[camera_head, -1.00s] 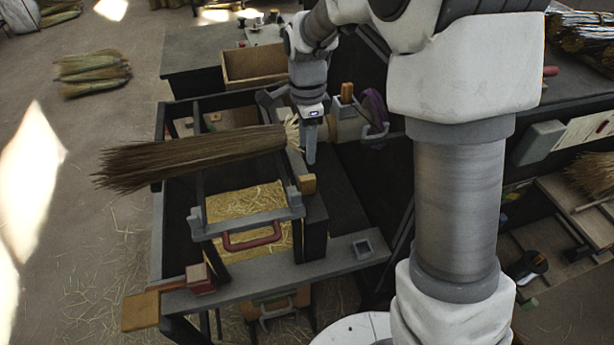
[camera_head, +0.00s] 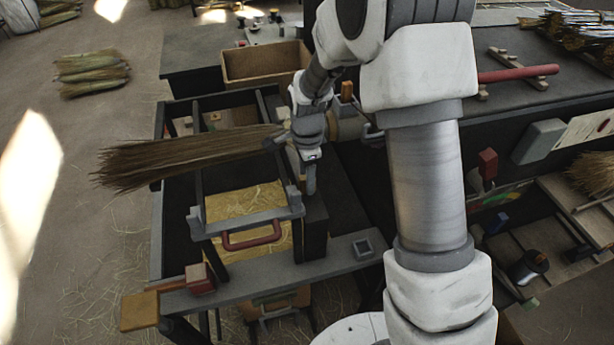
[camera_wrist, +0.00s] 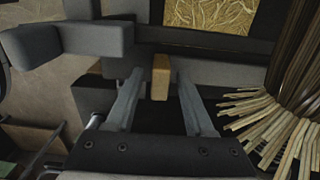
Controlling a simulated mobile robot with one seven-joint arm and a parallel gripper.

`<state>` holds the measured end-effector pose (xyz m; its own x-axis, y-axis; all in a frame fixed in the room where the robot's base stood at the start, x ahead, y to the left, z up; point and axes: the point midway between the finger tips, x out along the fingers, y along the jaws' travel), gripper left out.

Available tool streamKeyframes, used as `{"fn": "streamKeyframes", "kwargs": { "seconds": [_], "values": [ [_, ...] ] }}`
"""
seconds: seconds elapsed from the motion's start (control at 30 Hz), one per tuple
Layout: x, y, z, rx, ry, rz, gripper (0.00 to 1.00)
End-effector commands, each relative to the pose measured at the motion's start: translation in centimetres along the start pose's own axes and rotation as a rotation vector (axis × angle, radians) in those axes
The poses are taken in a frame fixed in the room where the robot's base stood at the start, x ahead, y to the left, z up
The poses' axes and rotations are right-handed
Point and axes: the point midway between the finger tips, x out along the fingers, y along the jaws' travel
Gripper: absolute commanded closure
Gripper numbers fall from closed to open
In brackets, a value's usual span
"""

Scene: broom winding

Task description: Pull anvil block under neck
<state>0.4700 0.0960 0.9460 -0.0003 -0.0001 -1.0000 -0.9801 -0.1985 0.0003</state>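The broom bundle (camera_head: 185,157) lies across the dark bench frame, its brush end to the left. In the wrist view its cut stalk ends (camera_wrist: 275,125) fan out at the right, beside my right finger. A small tan wooden block (camera_wrist: 160,78) stands up between my fingers; it looks like the handle of the anvil block, but I cannot tell for sure. My gripper (camera_wrist: 160,92) is open, with a gap on each side of the tan block. In the head view my gripper (camera_head: 310,188) is low over the dark post, hiding the tan block and the bundle's neck.
A frame with a red handle (camera_head: 252,238) and a straw-filled bed (camera_head: 240,203) lie in front. A grey rail (camera_head: 285,280) carries a red block (camera_head: 200,279). A wooden tray (camera_head: 265,66) stands behind. A grey bar (camera_wrist: 60,45) is close at upper left in the wrist view.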

Motion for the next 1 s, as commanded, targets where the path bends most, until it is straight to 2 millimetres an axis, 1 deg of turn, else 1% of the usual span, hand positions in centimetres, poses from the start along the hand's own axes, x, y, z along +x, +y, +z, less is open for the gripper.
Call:
{"fn": "streamKeyframes", "kwargs": {
  "seconds": [0.03,0.17,0.2,0.27,1.0],
  "values": [
    [-0.02,-0.01,0.00,0.000,0.000,0.000,0.58],
    [-0.03,-0.01,0.01,0.000,0.000,0.000,0.81],
    [-0.04,-0.01,0.01,0.000,0.000,0.000,0.88],
    [-0.04,-0.02,0.01,0.000,0.000,0.000,0.99],
    [-0.09,-0.04,0.01,0.000,0.000,-0.001,1.00]
  ]
}}
